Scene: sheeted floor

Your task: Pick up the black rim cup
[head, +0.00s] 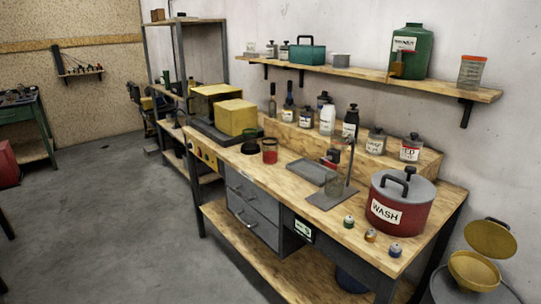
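A small reddish cup (270,154) with what looks like a dark rim stands upright on the wooden workbench (225,157), near its front edge. It is the closest match to the black rim cup, but it is small in the head view. A dark round dish or lid (249,147) lies just left of it. Another cup (472,74), clear with an orange-red rim, stands on the wall shelf at the right. My gripper is not in view.
Behind the cup are yellow boxes (236,117) on the left and several bottles (327,118) on a raised ledge. A grey tray (310,172) lies to its right, and a red WASH pot (399,208) stands farther right. The floor (120,220) before the bench is clear.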

